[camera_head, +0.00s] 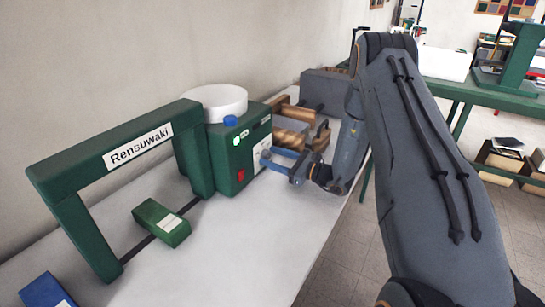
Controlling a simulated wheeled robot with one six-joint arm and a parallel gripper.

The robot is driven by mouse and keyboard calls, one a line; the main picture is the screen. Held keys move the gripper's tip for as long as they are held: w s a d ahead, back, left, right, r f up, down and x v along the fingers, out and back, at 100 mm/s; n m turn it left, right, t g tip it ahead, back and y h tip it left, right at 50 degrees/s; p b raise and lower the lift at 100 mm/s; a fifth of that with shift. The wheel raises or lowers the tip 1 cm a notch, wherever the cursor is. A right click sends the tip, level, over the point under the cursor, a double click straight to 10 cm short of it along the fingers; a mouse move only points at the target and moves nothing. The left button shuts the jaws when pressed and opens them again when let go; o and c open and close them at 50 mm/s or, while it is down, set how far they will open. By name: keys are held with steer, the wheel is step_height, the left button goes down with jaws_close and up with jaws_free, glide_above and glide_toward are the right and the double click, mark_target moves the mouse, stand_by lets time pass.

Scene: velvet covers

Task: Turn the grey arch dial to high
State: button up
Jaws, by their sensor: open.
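A green arch-shaped machine (102,160) marked "Rensuwaki" stands on the white table. Its control box (226,163) has a pale panel (261,134) on the side facing my gripper. My gripper (271,158) is open, with its blue fingers close to the lower part of that panel. No grey dial shows clearly; the fingers may hide it. I cannot tell whether the fingers touch the panel or a dial, nor what setting any dial has.
Brown wooden blocks (291,133) stand close beyond my gripper. The table's front (230,260) is clear.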

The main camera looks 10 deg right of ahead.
steer(key=shift+c, duration=0.5)
steer(key=c, duration=0.9)
steer(key=shift+c, duration=0.2)
